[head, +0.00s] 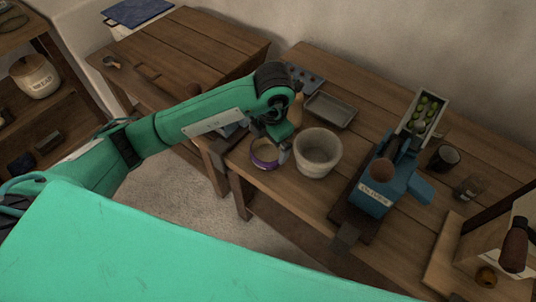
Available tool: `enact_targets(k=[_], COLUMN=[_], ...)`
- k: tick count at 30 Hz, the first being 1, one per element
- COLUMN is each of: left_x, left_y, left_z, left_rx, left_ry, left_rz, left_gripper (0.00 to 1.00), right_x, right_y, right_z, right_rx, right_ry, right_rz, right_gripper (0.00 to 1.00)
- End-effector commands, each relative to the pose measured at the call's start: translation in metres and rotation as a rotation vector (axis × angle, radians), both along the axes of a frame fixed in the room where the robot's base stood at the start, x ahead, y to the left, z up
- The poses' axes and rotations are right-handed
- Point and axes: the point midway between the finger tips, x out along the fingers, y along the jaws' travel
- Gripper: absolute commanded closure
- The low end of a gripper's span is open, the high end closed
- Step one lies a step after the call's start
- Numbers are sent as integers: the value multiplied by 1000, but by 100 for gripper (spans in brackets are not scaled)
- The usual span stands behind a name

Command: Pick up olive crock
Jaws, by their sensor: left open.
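A pale grey-white crock (318,152), which I take to be the olive crock, stands upright on the wooden table. It is open at the top, and its inside looks empty. My left gripper (275,147) is just left of the crock, pointing down over a small purple-rimmed bowl (265,154). The gripper is open. One finger is close to the crock's left side; I cannot tell whether it touches. My arm hides part of the table behind it. My right gripper does not show.
A blue device (375,195) with a label stands right of the crock. A dark cup (444,158) and a glass (468,188) stand farther right.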

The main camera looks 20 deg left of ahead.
Motion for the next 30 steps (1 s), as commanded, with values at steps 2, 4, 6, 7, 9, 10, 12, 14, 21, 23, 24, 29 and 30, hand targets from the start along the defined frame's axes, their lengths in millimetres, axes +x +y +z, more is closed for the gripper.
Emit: enact_targets(k=[2,4,6,7,9,10,12,14,21,23,24,29,30], left_x=[0,0,1,1,1,1,3,4,6,6,6,6,6], left_y=[0,1,1,1,1,1,0,1,2,2,2,2,2], left_z=[-7,-11,-13,-15,-22,-26,-37,-46,-63,-64,-64,-63,-63], left_rx=[-1,1,1,0,-1,1,0,0,-1,0,-1,0,0], left_ry=[2,1,1,1,3,4,4,4,-1,-1,-1,-1,-1], left_rz=[1,0,0,0,1,0,1,1,0,0,0,-1,-1], left_gripper=[0,0,0,0,0,0,0,0,0,0,0,20,28], right_x=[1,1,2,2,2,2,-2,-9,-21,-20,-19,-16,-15], right_y=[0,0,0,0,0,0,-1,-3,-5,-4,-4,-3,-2], right_z=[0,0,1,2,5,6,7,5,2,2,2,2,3], right_rx=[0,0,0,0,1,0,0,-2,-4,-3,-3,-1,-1], right_ry=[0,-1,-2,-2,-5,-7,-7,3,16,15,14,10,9], right_rz=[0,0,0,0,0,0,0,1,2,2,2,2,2], right_gripper=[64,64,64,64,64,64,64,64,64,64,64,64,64])
